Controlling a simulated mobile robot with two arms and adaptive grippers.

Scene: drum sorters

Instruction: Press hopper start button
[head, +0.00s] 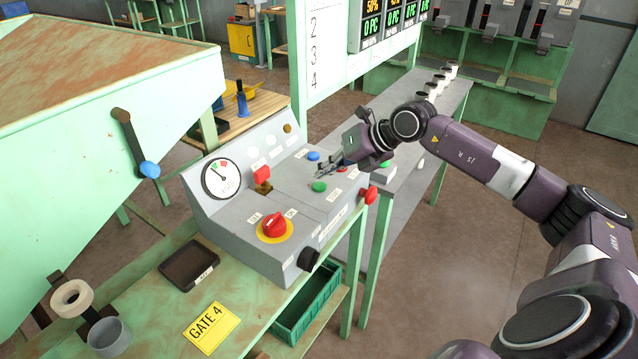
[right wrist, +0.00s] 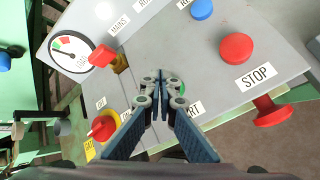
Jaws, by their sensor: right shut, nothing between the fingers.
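The green start button (head: 319,187) sits on the sloped top of the grey control console (head: 215,222). In the right wrist view, the green button (right wrist: 183,89) shows only in part behind my fingers, beside a label ending in "ART". My right gripper (head: 322,172) is shut and empty, just over the panel near the green button in the head view. In the right wrist view its fingertips (right wrist: 160,74) are together in front of the button. I cannot tell whether they touch it. My left gripper is not in view.
A blue button (head: 313,156) and a red STOP button (right wrist: 236,47) are close by. A red rotary switch (head: 274,226), a red lever (head: 262,174) and a side red knob (head: 369,194) stick out. The large green hopper (head: 120,125) stands left.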

